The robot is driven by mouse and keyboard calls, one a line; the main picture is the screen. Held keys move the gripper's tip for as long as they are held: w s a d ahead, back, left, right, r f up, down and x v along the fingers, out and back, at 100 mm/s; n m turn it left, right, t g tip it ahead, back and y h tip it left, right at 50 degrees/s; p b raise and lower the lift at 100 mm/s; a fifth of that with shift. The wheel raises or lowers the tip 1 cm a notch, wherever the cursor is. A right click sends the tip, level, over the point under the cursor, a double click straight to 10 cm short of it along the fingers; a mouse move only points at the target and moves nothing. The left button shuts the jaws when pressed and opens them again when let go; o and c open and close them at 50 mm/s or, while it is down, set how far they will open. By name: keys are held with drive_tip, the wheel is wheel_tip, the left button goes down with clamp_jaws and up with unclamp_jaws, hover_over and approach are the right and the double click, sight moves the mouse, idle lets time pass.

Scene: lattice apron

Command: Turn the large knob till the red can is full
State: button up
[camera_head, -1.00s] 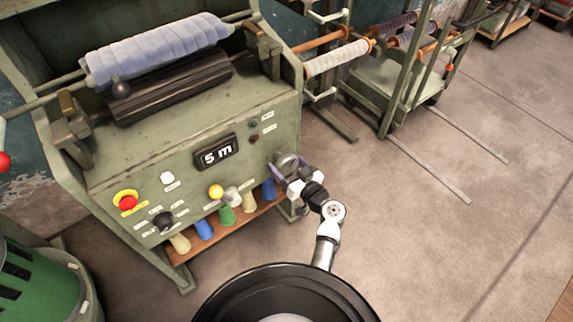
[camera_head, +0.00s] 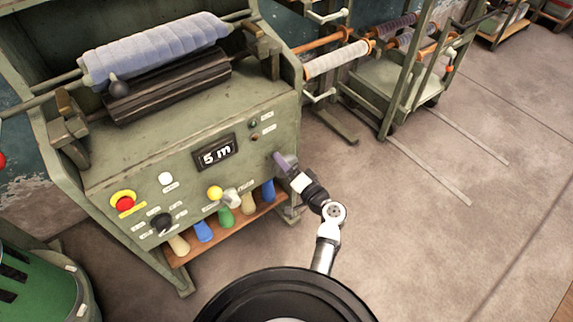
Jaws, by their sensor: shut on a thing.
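My gripper (camera_head: 284,166) is at the right end of the green machine's front panel, shut on the large knob. It is turned so that one purple finger shows, and the knob is almost wholly hidden behind it. A display (camera_head: 215,154) on the panel reads "5 m".
The panel also has a red stop button (camera_head: 124,202), a yellow button (camera_head: 214,193), a black knob (camera_head: 161,223) and a silver knob (camera_head: 232,198). A spool rack (camera_head: 400,95) stands behind right. Floor at right is clear.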

drive_tip(key=m+p, duration=0.2)
drive_tip(key=m, duration=0.4)
drive_tip(key=shift+r+m, duration=0.15)
drive_tip(key=shift+m, duration=0.15)
drive_tip(key=m+p, duration=0.2)
drive_tip(key=m, duration=0.1)
drive_tip(key=shift+m+p, duration=0.9)
drive_tip(key=shift+m, duration=0.8)
drive_tip(key=o, duration=1)
drive_tip(key=shift+f, duration=0.2)
drive_tip(key=b+v, duration=0.2)
drive_tip(key=v, duration=1.1)
drive_tip(key=shift+s+d, duration=0.25)
drive_tip(key=shift+s, duration=0.05)
